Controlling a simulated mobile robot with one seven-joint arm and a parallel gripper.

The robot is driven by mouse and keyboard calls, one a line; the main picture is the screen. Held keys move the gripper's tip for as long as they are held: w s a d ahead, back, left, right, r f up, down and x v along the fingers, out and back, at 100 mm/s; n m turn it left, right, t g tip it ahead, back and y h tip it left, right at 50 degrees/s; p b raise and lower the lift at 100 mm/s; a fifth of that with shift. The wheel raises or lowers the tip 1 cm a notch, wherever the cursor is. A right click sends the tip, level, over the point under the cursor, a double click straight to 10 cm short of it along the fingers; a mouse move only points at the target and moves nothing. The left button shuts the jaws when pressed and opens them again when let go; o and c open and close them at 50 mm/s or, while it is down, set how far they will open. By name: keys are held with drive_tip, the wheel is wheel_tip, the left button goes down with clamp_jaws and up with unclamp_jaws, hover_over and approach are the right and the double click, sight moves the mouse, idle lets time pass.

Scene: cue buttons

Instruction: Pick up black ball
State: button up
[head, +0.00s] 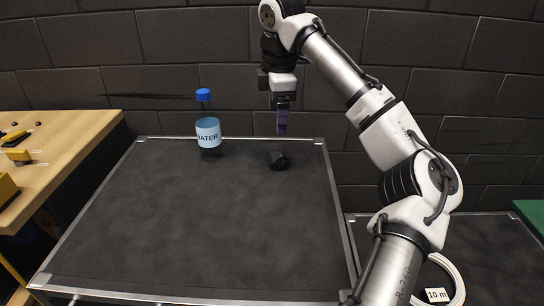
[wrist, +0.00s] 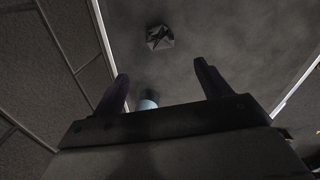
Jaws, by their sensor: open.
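The black ball (head: 278,159) looks like a dark, faceted lump on the dark table top (head: 190,225), near its far right corner. In the wrist view the ball (wrist: 159,37) lies beyond the fingertips, near the top centre. My gripper (head: 282,132) hangs pointing down above the table's far edge, above the ball in the picture and apart from it. In the wrist view the two fingers of my gripper (wrist: 162,72) are spread, with nothing held between them.
A water bottle (head: 208,128) with a blue cap stands upright left of the ball. Its pale blue part shows low between the fingers in the wrist view (wrist: 147,104). A wooden bench (head: 60,150) stands at left. A brick wall (head: 180,60) rises behind. The table's front is clear.

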sight(277, 154)
drive_tip(key=f, duration=0.4)
drive_tip(key=w+f, duration=0.1)
drive_tip(key=f, duration=0.8)
drive_tip(key=shift+w, duration=0.15)
drive_tip(key=shift+r, duration=0.1)
drive_tip(key=c, duration=1.1)
